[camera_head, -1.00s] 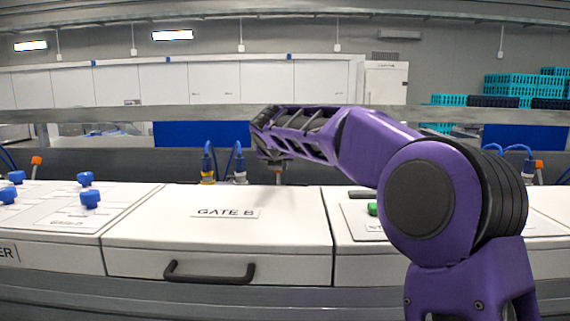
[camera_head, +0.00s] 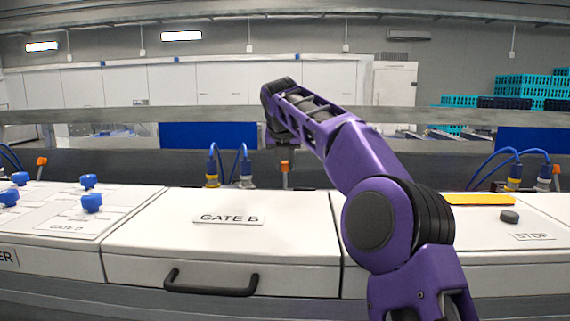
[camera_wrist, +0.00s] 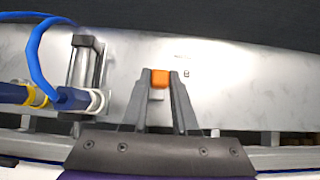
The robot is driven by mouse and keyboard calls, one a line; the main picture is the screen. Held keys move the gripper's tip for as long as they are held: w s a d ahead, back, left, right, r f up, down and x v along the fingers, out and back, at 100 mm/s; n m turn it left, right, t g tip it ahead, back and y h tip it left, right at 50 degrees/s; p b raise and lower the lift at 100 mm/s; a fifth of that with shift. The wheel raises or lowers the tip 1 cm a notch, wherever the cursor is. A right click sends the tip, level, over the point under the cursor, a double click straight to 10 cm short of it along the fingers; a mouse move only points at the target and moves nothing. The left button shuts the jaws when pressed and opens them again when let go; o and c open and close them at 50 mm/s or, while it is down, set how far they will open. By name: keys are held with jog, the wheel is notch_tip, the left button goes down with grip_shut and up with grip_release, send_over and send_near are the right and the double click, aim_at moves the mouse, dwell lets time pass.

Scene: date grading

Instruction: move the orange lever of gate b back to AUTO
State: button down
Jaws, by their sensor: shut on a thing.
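The orange lever (camera_wrist: 160,79) of gate b stands behind the white GATE B cover (camera_head: 160,235). In the wrist view its orange knob sits between the tips of my gripper (camera_wrist: 161,82), which is shut on it. In the head view the orange knob (camera_head: 285,166) shows just below my gripper (camera_head: 284,158), behind the cover's back edge. Small dark marks lie on the metal plate right of the lever, too small to read. The lower part of the lever is mostly hidden.
Blue hoses with yellow and grey fittings (camera_head: 212,178) rise just left of the lever. A metal cylinder (camera_wrist: 84,62) stands there too. Blue knobs (camera_head: 91,203) are on the left panel. A dark STOP button (camera_head: 509,217) and a yellow strip (camera_head: 478,199) lie to the right.

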jog(key=shift+w+r, duration=0.15)
jog(key=shift+w, duration=0.1)
dwell(0.6)
jog(key=c, duration=0.7)
grip_release()
jog(key=v, duration=1.7)
jog(key=shift+w+r, duration=0.15)
jog(key=shift+r, duration=0.15)
